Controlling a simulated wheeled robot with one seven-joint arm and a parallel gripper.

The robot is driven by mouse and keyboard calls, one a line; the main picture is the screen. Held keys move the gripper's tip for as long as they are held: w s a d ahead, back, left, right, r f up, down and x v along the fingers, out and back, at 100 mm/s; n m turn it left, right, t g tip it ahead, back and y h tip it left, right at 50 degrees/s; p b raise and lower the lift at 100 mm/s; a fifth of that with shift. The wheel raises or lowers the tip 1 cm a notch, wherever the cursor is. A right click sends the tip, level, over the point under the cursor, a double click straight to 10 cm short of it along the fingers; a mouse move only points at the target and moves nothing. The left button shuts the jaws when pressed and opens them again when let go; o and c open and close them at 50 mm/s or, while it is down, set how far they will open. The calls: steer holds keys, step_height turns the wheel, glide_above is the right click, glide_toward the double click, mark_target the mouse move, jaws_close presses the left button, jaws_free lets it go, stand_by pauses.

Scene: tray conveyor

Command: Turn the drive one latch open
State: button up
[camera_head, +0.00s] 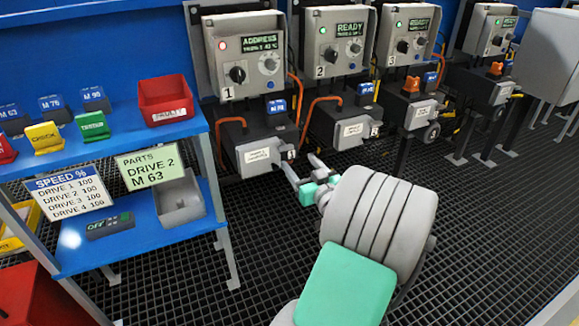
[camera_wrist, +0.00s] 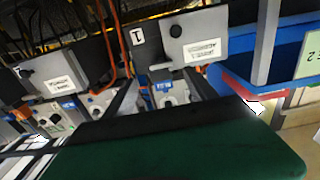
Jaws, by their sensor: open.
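The drive one control box (camera_head: 245,55), marked 1, hangs at the left of the row with a red lamp and a display reading ADDRESS. Below it sits the dark drive one housing (camera_head: 233,133) with a grey labelled front block (camera_head: 258,154). The wrist view shows the labelled block (camera_wrist: 194,40) beside the 1 tag (camera_wrist: 137,36).
Drive two's control box (camera_head: 335,42) stands close on the right, its display reading READY; more drives follow. A blue shelf (camera_head: 150,152) at the left carries a red bin (camera_head: 165,99) and coloured tags. Open dark floor grating (camera_head: 270,215) lies in front.

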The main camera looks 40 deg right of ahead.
mark_target(287, 149)
steer(key=x, duration=0.7)
steer(key=shift+a+r+b, duration=0.1)
steer(key=shift+a+b, duration=0.05)
steer(key=shift+b, duration=0.2)
steer(key=c, duration=1.4)
